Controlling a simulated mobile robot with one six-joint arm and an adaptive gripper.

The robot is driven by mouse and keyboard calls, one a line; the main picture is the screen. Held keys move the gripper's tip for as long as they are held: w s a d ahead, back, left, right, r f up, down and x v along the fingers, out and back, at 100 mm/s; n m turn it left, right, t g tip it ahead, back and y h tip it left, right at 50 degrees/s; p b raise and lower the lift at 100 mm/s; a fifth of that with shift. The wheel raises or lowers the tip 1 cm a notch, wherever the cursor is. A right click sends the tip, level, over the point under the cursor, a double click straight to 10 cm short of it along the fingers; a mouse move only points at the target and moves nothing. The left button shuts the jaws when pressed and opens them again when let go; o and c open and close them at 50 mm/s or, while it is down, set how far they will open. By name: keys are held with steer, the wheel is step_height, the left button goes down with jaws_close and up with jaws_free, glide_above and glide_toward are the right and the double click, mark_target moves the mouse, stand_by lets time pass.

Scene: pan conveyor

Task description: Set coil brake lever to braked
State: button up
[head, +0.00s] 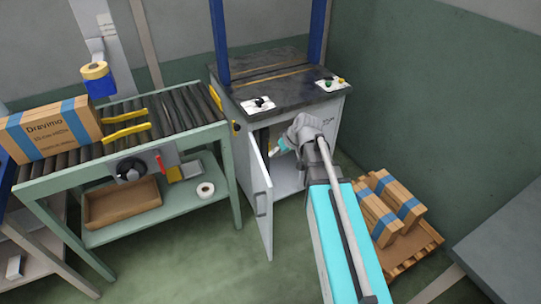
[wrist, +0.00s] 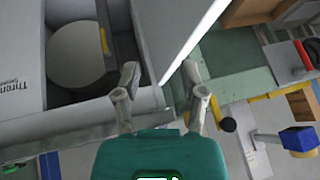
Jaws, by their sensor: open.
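The strapping machine's cabinet (head: 290,178) stands open below its dark table top. In the wrist view, a large grey round disc, which looks like the coil (wrist: 82,56), sits in the dark cabinet opening. A short yellow piece (wrist: 104,41) at the disc's edge may be the brake lever; its setting cannot be told. My gripper (wrist: 161,75) is open and empty, with its two fingers spread in front of the cabinet, beside the white door edge. It also shows small in the head view (head: 275,149) at the opening, apart from the yellow piece in the wrist view.
The open cabinet door (head: 258,196) stands out to the left of my gripper. A roller conveyor (head: 165,112) with a carton (head: 48,130) is at the left. A pallet (head: 418,247) with strapped cartons stands right of my arm. The floor in front is clear.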

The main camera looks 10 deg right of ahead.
steer(key=w+d+f+n+t+y+b, duration=0.1)
steer(key=w+d+f+t+b, duration=0.2)
steer(key=w+f+b, duration=0.6)
steer(key=w+d+f+t+y+b, duration=0.1)
steer(key=w+d+f+t+b, duration=0.3)
steer(key=w+f+b, duration=0.5)
steer(key=shift+d+f+n+b, duration=0.2)
steer(key=shift+d+n+b, duration=0.2)
steer(key=shift+b, duration=3.35)
steer(key=shift+w, duration=0.15)
steer(key=b+x, duration=0.5)
steer(key=x, duration=0.8)
steer(key=shift+w+a+f, duration=0.1)
steer(key=shift+w+a, duration=0.1)
steer(key=shift+w, duration=0.1)
